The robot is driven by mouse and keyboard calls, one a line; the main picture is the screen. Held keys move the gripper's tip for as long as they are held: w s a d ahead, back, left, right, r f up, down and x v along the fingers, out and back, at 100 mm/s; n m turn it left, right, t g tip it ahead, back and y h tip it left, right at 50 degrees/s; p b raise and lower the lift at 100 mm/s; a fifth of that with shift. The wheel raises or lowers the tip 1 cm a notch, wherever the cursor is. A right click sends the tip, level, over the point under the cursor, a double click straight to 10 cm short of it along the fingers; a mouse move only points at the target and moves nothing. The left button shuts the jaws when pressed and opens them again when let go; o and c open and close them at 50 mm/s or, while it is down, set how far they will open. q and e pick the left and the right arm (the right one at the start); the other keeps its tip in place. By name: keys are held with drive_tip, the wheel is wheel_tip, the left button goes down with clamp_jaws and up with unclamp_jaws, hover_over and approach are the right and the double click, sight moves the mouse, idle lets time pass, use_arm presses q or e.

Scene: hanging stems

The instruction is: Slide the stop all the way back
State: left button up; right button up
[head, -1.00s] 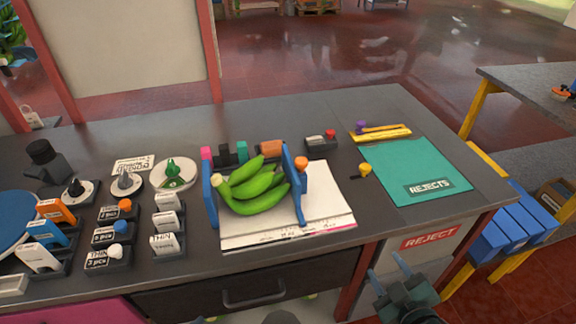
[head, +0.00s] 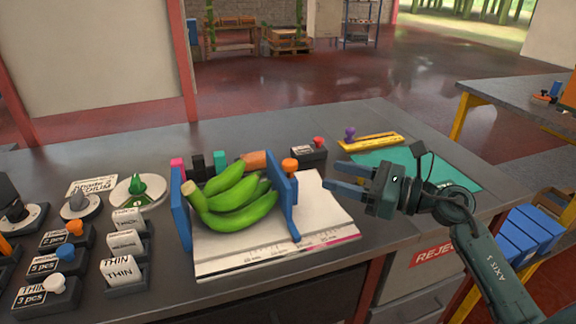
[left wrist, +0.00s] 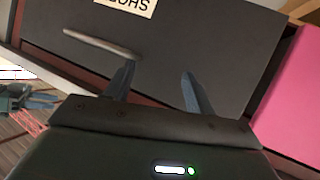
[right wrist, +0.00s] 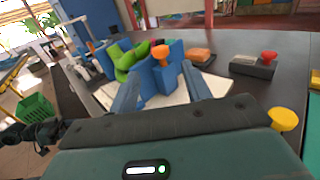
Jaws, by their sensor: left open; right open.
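The stop is a blue upright plate (head: 282,201) with an orange knob (head: 289,165). It stands at the right side of a bunch of green bananas (head: 232,200) on a white measuring board (head: 325,222). A second blue plate (head: 181,210) stands at the bunch's left. My right gripper (head: 333,174) is open and empty, to the right of the stop and apart from it, fingers pointing at it. In the right wrist view the stop (right wrist: 163,78) shows between and beyond the open fingers (right wrist: 158,84). My left gripper (left wrist: 158,72) is open and empty before a dark drawer front.
A black box with a red button (head: 309,153) stands behind the board. A yellow tool with a purple knob (head: 370,142) and the green rejects mat (head: 365,159) lie at the right. Labelled card holders (head: 124,262) stand at the left. A drawer handle (left wrist: 100,43) is near the left gripper.

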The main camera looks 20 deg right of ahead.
sight(291, 162)
drive_tip(key=p+x, duration=0.1)
drive_tip(key=x, duration=1)
drive_tip(key=shift+p, duration=0.4)
drive_tip(key=shift+c, duration=0.3)
clamp_jaws()
